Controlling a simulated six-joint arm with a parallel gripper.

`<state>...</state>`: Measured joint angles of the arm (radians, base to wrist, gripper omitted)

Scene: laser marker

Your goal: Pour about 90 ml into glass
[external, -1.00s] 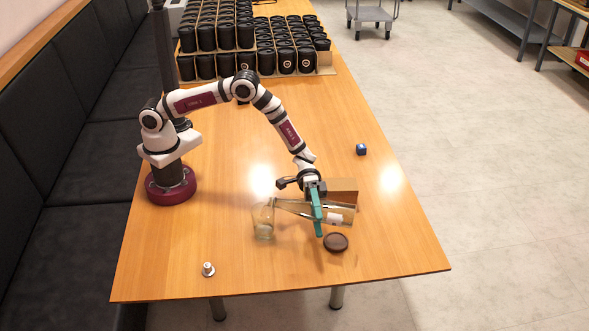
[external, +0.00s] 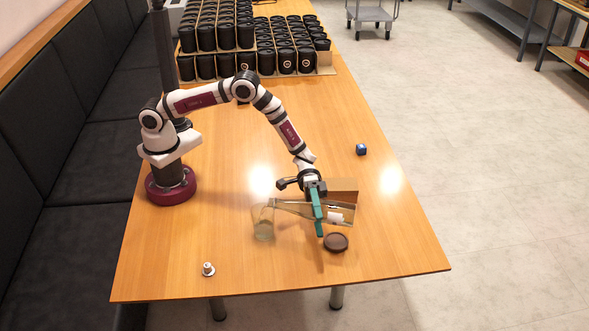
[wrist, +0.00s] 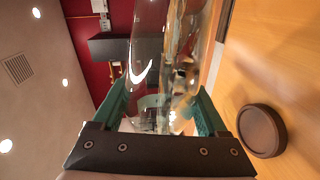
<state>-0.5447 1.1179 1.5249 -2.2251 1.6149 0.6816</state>
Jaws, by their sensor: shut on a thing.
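My gripper (external: 318,212) has green fingers shut on a clear glass bottle (external: 342,214). The bottle lies nearly level, with its neck to the left over the rim of the glass (external: 264,224). The glass stands upright on the table; whether liquid is in it or flowing into it I cannot tell clearly. In the wrist view the bottle (wrist: 165,60) fills the space between the fingers (wrist: 160,108), with a label and some liquid visible through its wall.
A dark round coaster (external: 336,242) lies beneath the bottle, also in the wrist view (wrist: 262,130). A cardboard box (external: 342,187) stands behind it. A white-topped stopper (external: 208,268) is at the front left. Black cups (external: 250,60) fill the back.

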